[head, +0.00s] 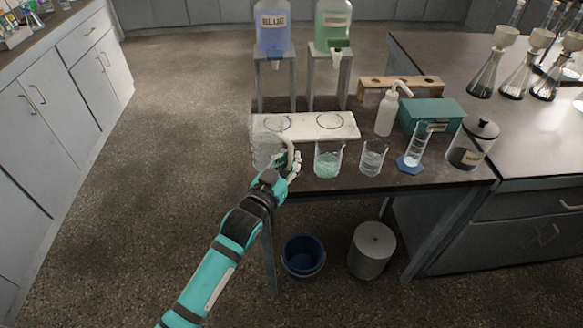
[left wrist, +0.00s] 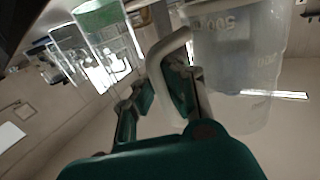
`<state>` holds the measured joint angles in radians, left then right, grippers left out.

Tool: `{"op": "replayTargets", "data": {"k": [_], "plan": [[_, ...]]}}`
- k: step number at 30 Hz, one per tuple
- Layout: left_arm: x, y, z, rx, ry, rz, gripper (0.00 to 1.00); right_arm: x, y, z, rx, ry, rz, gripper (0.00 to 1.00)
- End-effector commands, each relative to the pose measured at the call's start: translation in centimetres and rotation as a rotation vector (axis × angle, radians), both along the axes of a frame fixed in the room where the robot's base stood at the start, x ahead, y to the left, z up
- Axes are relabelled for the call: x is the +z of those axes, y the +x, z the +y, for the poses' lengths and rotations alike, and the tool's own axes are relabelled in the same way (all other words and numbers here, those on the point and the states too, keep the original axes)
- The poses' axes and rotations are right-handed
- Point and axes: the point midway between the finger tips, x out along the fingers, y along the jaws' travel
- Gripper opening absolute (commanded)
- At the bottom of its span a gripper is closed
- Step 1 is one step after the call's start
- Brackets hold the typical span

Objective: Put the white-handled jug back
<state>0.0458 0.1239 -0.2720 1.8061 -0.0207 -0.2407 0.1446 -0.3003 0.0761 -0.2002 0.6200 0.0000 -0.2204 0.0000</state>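The white-handled jug (head: 262,152) is clear and looks empty. It is at the left end of the dark table, partly over the near left corner of the white board (head: 345,128). Its white handle (left wrist: 163,62) runs between the fingers of my left gripper (head: 289,163), which look closed on it. In the left wrist view the jug's body (left wrist: 235,60) stands close to the right of the fingers. I cannot tell whether its base touches anything. The white board has two dark ring marks, both without a vessel on them. My right gripper is not in view.
Right of the jug stand a beaker of pale green liquid (head: 328,162), a small beaker (head: 373,160) and a cylinder (head: 416,146). Behind the board are blue (head: 272,25) and green (head: 331,28) dispensers on stands. A blue bucket (head: 303,258) is below.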

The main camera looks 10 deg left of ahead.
Motion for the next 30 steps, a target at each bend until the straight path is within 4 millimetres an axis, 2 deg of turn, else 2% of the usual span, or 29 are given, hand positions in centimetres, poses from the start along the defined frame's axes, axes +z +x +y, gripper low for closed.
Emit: {"op": "replayTargets", "data": {"k": [2, 9, 22, 28, 30], "plan": [[-0.3, 0.2, 0.0, 0.0, 0.0, -0.002, 0.0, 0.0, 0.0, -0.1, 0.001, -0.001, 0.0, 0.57], [-3.1, 0.2, 0.0, 0.0, -0.001, -0.003, 0.0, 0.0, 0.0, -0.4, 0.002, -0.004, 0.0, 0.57], [-3.9, 0.1, 0.0, 0.0, -0.001, 0.001, 0.0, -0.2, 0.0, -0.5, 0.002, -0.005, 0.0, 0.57], [-3.8, 0.1, 0.0, 0.0, -0.001, 0.001, 0.26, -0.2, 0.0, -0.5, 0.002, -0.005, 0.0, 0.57], [-3.8, 0.1, 0.0, 0.0, -0.001, 0.001, 0.29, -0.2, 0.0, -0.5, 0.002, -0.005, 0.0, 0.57]]}}
